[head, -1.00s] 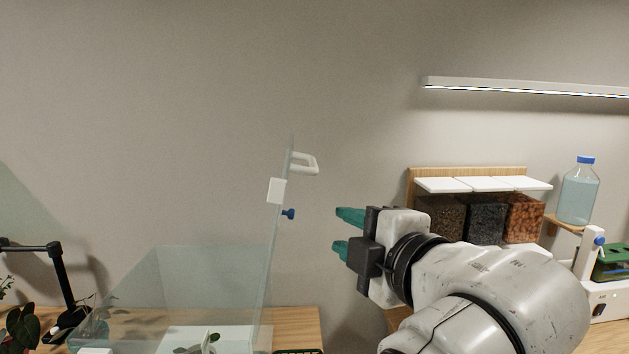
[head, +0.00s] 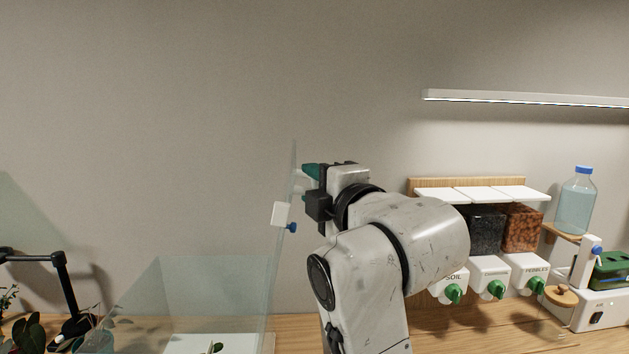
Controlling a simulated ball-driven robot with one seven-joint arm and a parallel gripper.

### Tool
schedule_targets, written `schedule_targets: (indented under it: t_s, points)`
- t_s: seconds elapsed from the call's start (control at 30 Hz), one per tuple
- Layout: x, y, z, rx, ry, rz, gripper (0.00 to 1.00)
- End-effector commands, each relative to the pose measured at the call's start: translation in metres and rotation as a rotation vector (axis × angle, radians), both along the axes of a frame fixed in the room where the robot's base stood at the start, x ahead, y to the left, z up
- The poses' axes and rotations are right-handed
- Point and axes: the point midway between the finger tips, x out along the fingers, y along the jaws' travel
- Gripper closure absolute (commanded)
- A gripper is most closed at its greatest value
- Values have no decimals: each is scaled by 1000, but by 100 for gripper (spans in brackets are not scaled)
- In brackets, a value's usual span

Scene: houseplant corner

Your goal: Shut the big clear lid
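The big clear lid (head: 287,185) stands raised, nearly upright, at the right side of the clear box (head: 205,285). A white block (head: 279,214) and a blue knob (head: 292,227) sit on the lid. My gripper (head: 308,172) is at the lid's upper right side, where the white handle (head: 299,174) is. The teal fingers overlap the handle, and most of it is hidden behind them. I cannot tell whether the fingers are closed on it.
Dispensers with green knobs (head: 495,288) and a soil label stand right of my arm. A bottle with a blue cap (head: 577,200) is farther right. A black lamp (head: 65,290) and plants (head: 28,334) are at the left.

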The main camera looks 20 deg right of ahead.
Motion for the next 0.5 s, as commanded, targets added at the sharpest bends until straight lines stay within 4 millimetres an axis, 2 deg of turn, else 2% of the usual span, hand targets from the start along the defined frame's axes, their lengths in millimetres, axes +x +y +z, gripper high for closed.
schedule_targets:
  t_s: [0.37, 0.5]
  points:
    - [5, 0, 0, 1, 0, 0, 63]
    - [5, 0, 0, 1, 0, 0, 76]
